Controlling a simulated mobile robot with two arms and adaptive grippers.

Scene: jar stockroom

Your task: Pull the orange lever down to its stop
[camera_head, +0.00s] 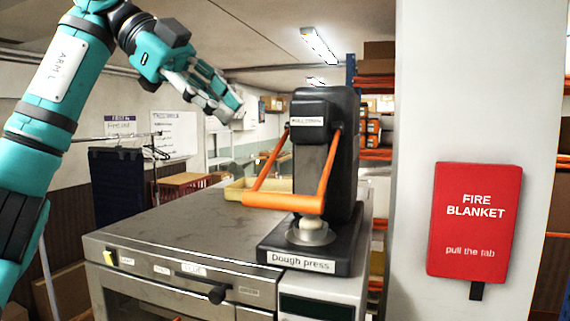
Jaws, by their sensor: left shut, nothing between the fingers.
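The orange lever (283,201) is a U-shaped handle hinged on both sides of the black dough press (313,110). Its arms slope down toward the front left, and its crossbar hangs in front of the press column, above the silver round plate (311,232). The press stands upright on top of a metal cabinet. My left gripper (236,112) is in the air to the upper left of the press, shut and empty. It is apart from the lever. My right gripper is not in view.
The metal cabinet (190,230) has a free top left of the press, with a yellow tray (240,190) behind. A white pillar with a red fire blanket box (475,220) stands close on the right. Shelves (375,150) are behind.

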